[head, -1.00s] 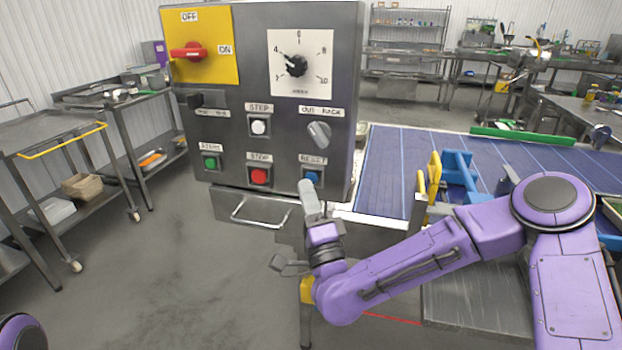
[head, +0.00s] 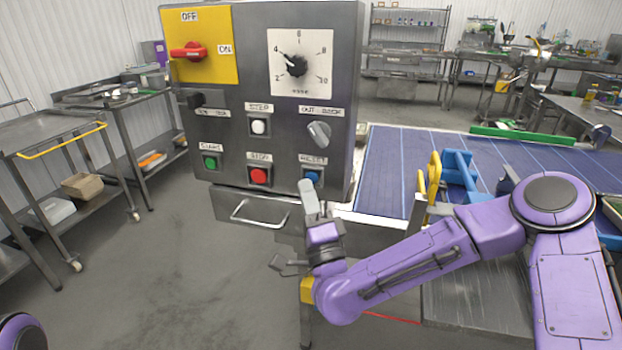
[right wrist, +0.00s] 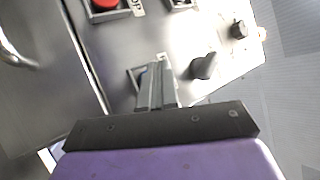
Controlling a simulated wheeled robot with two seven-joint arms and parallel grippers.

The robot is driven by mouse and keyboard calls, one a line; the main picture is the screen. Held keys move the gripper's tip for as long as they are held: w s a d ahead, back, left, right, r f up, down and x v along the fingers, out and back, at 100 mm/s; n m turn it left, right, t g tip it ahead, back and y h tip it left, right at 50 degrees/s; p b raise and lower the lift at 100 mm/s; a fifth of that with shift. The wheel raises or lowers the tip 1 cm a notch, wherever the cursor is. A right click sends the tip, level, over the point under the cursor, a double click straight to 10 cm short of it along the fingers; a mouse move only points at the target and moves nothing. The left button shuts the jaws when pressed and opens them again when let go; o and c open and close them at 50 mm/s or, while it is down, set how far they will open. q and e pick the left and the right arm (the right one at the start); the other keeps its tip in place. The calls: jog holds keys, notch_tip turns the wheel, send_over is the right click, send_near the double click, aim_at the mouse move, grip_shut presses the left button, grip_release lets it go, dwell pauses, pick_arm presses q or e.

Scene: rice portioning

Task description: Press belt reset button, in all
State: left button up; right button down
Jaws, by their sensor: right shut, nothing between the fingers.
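The blue reset button (head: 311,176) sits under the RESET label at the lower right of the grey control panel (head: 230,135). My right gripper (head: 305,186) is shut and empty, its fingertips just below and left of the button in the head view, overlapping its lower edge. In the right wrist view the closed fingers (right wrist: 157,75) reach the panel and hide most of the reset button. I cannot tell whether they touch it. My left gripper is not in view.
Close by are the red stop button (head: 259,176), green start button (head: 210,162), white step button (head: 258,127) and grey out-rack knob (head: 319,133). The blue belt (head: 390,170) runs to the right. A metal drawer handle (head: 250,215) juts out below the panel.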

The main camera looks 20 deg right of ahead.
dwell(0.5)
jog(key=shift+w+d, duration=0.25)
jog(key=shift+w, duration=0.1)
jog(key=shift+w+d, duration=0.3)
jog(key=shift+w, duration=0.1)
dwell(0.7)
jog(key=shift+s+a+b, duration=0.55)
jog(key=shift+s+b, duration=0.15)
jog(key=shift+b, duration=0.15)
